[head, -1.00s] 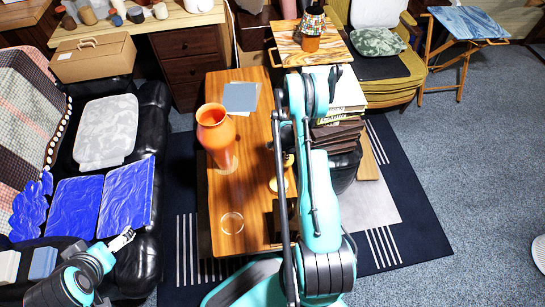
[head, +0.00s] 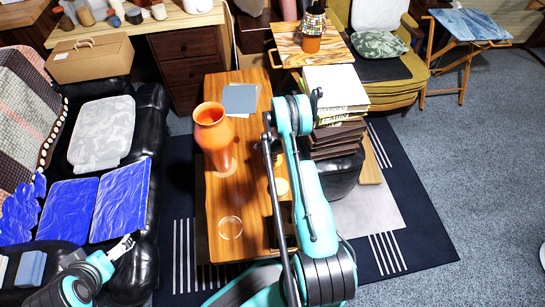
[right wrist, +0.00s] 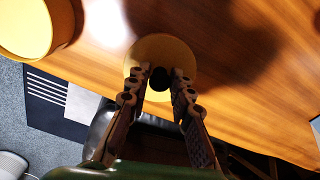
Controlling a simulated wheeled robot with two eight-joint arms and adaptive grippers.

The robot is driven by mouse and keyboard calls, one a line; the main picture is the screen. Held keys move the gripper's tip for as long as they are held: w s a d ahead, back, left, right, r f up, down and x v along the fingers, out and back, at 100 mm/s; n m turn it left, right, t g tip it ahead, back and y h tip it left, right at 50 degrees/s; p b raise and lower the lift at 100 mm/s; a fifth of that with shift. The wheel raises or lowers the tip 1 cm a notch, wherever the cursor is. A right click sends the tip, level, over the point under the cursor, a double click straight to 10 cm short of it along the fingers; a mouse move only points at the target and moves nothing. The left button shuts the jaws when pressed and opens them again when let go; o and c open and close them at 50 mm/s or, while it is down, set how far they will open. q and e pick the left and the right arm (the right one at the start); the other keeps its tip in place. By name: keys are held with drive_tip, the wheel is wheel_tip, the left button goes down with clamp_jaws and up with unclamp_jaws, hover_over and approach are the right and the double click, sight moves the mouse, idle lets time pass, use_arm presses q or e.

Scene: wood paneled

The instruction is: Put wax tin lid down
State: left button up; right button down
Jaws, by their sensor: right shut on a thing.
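My right gripper (right wrist: 160,75) is shut on the wax tin lid (right wrist: 158,48), a pale yellow disc, at its middle in the right wrist view. The lid is over the wooden table; whether it touches the wood I cannot tell. A larger yellow round thing, likely the wax tin (right wrist: 24,28), stands to its left. In the head view a yellow round top, likely the tin (head: 281,187), shows beside my right arm, which hides most of the lid and gripper. My left gripper (head: 122,246) is at the lower left by the black sofa, its fingers too small to read.
The wooden table (head: 240,185) bears an orange vase (head: 213,135), a clear round dish (head: 230,228) and grey-blue sheets (head: 240,98). Books (head: 335,95) are stacked to the right on a black pouf. Bare wood lies around the clear dish.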

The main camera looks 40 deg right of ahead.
drive_tip(key=shift+f, duration=0.1)
drive_tip(key=c, duration=1.3)
unclamp_jaws()
drive_tip(key=shift+f, duration=0.1)
drive_tip(key=shift+c, duration=0.2)
